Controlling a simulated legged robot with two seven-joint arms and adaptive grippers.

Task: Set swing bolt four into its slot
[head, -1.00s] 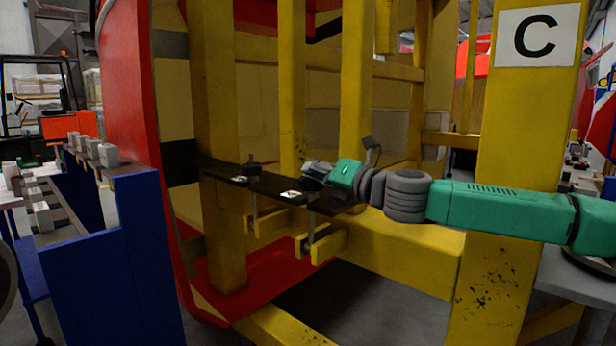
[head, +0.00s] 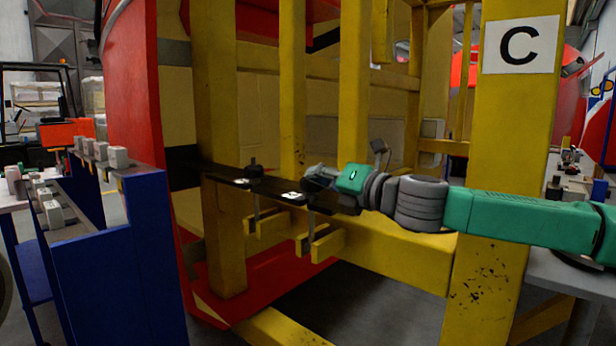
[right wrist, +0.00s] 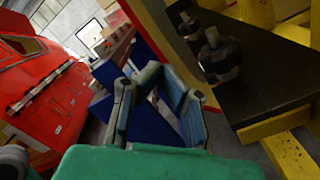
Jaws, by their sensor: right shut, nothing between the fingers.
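A black plate (head: 225,178) sticks out across the yellow frame. A swing bolt (head: 254,170) with a dark knob stands upright in it, its rod hanging below. A second rod (head: 311,228) hangs nearer my right gripper; its top is partly hidden by the gripper in the head view. In the right wrist view two dark knobs show on the plate, the nearer one (right wrist: 218,55) and a farther one (right wrist: 187,22). My right gripper (head: 316,176) is shut and empty at the plate's near end. In the wrist view its fingers (right wrist: 160,88) are left of the knobs, apart from them. My left gripper is out of view.
Yellow posts (head: 215,130) rise behind the plate, and a thick yellow post with a C sign (head: 520,45) stands right, behind my right arm. A red shell (head: 130,110) borders the left. A blue rack (head: 120,250) with grey blocks stands front left.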

